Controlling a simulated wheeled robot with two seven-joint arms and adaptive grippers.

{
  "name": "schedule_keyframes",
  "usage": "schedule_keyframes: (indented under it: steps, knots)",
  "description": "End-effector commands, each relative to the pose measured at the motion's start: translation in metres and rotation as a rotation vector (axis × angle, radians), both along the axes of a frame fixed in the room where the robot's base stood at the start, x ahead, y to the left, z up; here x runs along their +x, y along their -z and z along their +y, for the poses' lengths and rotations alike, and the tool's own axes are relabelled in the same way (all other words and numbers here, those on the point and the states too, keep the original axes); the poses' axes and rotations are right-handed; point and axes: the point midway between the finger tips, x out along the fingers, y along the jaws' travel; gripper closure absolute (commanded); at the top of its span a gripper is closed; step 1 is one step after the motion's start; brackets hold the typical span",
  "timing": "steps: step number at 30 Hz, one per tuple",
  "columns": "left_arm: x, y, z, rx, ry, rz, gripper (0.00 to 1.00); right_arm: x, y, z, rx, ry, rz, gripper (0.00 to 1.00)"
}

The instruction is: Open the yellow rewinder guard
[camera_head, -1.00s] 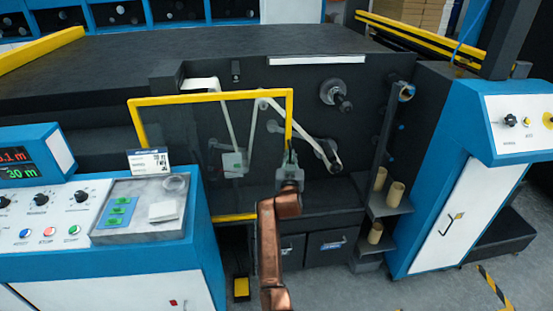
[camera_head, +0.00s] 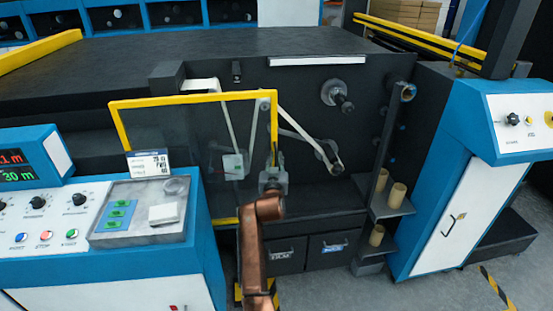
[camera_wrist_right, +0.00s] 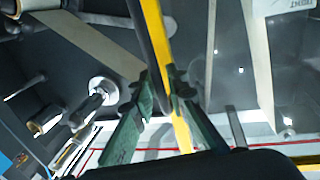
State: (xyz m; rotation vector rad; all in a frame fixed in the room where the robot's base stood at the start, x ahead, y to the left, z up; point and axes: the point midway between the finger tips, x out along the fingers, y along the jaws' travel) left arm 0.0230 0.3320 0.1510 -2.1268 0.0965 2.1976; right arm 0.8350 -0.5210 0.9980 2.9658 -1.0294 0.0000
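The yellow rewinder guard (camera_head: 190,97) is a yellow frame around a clear panel, in front of the dark machine face. Its right upright also crosses the right wrist view (camera_wrist_right: 154,30) from top to bottom. A dark bar, which looks like its handle (camera_wrist_right: 143,35), runs beside that upright. My right gripper (camera_head: 273,168) is at the lower part of the right upright. In the right wrist view its fingers (camera_wrist_right: 163,90) stand on both sides of the dark bar and look closed on it; the exact contact is partly hidden. My left gripper is not in view.
Web rollers (camera_head: 340,100) and a strip of film lie behind and right of the guard. A control console (camera_head: 140,210) stands at the left front. A blue-white cabinet (camera_head: 460,210) stands at the right. Cardboard cores (camera_head: 397,195) sit on a rack. Drawers (camera_head: 328,250) are below.

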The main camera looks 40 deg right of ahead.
Motion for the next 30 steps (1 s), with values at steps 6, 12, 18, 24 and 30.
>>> schedule_keyframes:
  steps: [6, 12, 18, 24, 30]
  knots:
    - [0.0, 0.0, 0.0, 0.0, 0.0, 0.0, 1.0, 0.0, 0.0, 0.0, 0.0, 0.0, 0.0, 0.75]
    - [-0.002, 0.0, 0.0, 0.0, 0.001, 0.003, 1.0, -0.001, 0.0, 0.0, 0.001, 0.0, 0.001, 0.75]
    - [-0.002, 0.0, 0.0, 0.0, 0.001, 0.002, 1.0, -0.016, 0.001, 0.013, 0.001, 0.0, -0.001, 0.75]
    - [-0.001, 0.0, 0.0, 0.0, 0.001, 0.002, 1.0, -0.05, 0.002, 0.039, 0.003, -0.001, -0.001, 0.75]
    - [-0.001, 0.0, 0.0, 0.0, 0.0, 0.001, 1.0, -0.079, 0.001, 0.062, 0.002, -0.001, 0.0, 0.75]
